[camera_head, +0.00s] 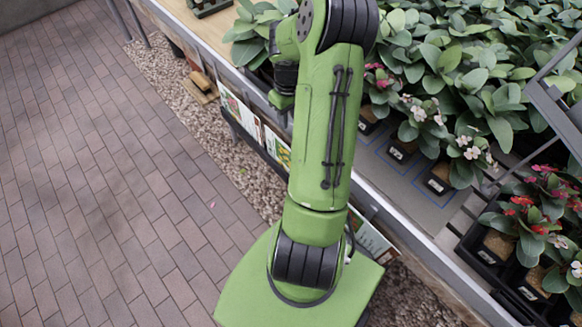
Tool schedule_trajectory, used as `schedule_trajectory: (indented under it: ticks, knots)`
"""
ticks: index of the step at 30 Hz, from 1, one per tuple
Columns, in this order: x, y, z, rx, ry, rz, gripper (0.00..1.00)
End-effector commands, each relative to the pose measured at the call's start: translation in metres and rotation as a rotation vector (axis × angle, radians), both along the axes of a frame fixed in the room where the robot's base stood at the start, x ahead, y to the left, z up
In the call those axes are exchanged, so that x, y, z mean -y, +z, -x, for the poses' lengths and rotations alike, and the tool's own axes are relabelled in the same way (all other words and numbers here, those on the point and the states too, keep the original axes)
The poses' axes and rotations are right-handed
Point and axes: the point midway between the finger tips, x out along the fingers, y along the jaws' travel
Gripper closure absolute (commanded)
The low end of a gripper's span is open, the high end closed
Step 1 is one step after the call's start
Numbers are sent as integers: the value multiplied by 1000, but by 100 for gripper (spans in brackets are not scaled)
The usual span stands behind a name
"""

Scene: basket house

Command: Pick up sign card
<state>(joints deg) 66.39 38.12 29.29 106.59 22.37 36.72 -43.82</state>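Sign cards with pictures and print stand in a row along the front side of the plant bench. One card (240,112) is at the left, another card (277,149) is partly behind my arm, and a third card (370,236) shows to the right of my arm's base. I cannot tell which one is the task's card. My green arm rises through the middle of the view and bends over at the top. Its far links show beside the bench edge, near the left cards. The gripper's fingers do not show.
The bench (420,250) holds leafy plants (450,55) and several small potted flowers (440,175). A dark metal rail (555,105) and a crate of red flowers are at the right. Gravel (215,135) runs along the bench's foot. The brick paving (100,180) at left is clear.

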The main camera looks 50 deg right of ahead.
Motion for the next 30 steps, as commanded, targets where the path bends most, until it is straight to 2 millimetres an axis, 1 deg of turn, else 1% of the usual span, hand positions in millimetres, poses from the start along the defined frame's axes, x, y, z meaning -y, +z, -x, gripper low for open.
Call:
schedule_trajectory:
  ticks: [4, 9, 12, 17, 20, 21, 24, 27, 30]
  knots:
    - [0, -27, 1, 1, 0, -9, 65]
    - [0, -72, 2, -1, -2, -9, 65]
    - [0, -94, 1, 0, -1, -8, 65]
    - [1, -111, 2, 0, -2, -6, 65]
    - [3, -129, 5, 1, -4, -8, 65]
    - [4, -138, 6, 0, -4, -8, 65]
    - [4, -154, 6, 1, -3, -7, 65]
    - [5, -160, 6, 1, -2, -5, 65]
    - [5, -159, 6, 2, -1, -4, 65]
